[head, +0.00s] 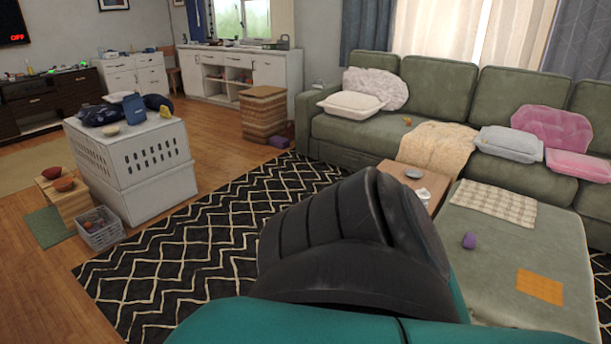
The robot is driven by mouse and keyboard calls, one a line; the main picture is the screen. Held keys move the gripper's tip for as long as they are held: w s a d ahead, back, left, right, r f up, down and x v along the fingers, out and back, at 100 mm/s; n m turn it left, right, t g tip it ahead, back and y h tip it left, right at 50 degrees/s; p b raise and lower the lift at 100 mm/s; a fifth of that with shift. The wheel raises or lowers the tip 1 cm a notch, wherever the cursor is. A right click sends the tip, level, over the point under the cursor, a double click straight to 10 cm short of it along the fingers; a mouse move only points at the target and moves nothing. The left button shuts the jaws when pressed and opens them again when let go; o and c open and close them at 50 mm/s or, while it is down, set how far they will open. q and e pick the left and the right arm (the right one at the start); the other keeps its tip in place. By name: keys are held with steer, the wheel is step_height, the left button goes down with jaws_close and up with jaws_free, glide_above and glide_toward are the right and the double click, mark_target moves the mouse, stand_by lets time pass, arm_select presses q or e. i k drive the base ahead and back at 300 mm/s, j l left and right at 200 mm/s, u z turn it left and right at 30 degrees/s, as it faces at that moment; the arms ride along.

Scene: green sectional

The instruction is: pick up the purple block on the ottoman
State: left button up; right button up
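The purple block (469,240) is small and sits on the green ottoman (490,280), toward its left side. It lies between a cream checked cloth (493,203) and a flat orange square (540,286). Part of my own arm, black and teal, fills the lower middle of the view and covers the ottoman's near left part. Neither of my grippers shows, so where they are relative to the block cannot be seen.
A green sectional sofa (437,94) with pillows stands behind the ottoman. A small wooden table (399,175) with a grey dish and a white item adjoins the ottoman's left. A white crate (157,190) stands left on the floor. The patterned rug (190,255) is mostly clear.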

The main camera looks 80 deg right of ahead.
mark_target(470, 239)
steer(key=z, duration=3.75)
steer(key=i+j+u, duration=0.15)
steer(key=i+u, duration=0.15)
steer(key=i, duration=0.4)
steer(key=i+u, duration=0.25)
steer(key=i, duration=0.45)
steer(key=i+l+u, duration=0.3)
steer(key=i, duration=0.4)
steer(key=j, duration=0.1)
